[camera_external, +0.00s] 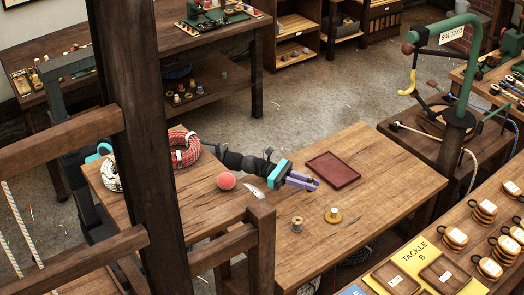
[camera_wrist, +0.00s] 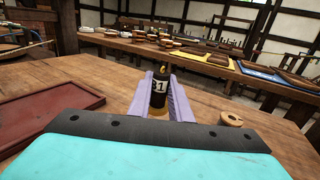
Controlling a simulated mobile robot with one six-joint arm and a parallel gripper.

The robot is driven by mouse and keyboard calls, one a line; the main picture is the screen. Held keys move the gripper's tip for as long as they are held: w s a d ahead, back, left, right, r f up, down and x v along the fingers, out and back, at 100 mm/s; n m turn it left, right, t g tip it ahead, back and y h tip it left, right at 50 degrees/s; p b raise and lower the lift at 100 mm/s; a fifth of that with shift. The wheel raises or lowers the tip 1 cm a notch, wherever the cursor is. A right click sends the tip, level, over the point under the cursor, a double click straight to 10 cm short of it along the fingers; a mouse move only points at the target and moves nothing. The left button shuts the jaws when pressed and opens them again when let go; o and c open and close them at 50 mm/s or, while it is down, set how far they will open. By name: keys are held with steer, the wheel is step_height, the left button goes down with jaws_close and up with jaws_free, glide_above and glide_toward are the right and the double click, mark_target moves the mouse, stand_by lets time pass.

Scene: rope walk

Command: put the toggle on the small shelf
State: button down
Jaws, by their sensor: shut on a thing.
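My gripper (camera_external: 316,185), with purple fingers, is shut on a small dark cylinder and holds it above the wooden bench (camera_external: 385,180). In the wrist view the dark cylinder (camera_wrist: 158,98) stands roughly upright between the fingers, with a pale number label and yellowish ends. I cannot tell for sure that it is the toggle. In the external view it is mostly hidden by the fingers. A small open wooden shelf unit (camera_external: 296,31) with a few items on it stands on the floor at the back; I cannot tell if it is the small shelf.
A dark red tray (camera_external: 333,169) lies beyond my gripper, also at left in the wrist view (camera_wrist: 50,107). A spool (camera_external: 297,225) and a yellow-based piece (camera_external: 333,216) stand nearer the camera. A red ball (camera_external: 226,181) lies left. A dark post (camera_external: 140,120) blocks some view.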

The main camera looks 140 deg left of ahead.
mark_target(309, 192)
steer(key=shift+f, duration=0.35)
steer(key=shift+f, duration=0.1)
steer(key=shift+f+b, duration=1.35)
steer(key=shift+f, duration=0.45)
steer(key=shift+f, duration=0.1)
steer(key=c, duration=1.6)
jaws_free()
steer(key=shift+r, duration=0.2)
steer(key=shift+v, duration=1.25)
steer(key=shift+s+d+r+p, duration=0.1)
steer(key=shift+r+p, duration=1.15)
steer(key=shift+r, duration=0.45)
steer(key=shift+s+d+r+p, duration=0.1)
steer(key=shift+s+r+p, duration=0.05)
steer(key=shift+r+p, duration=1.35)
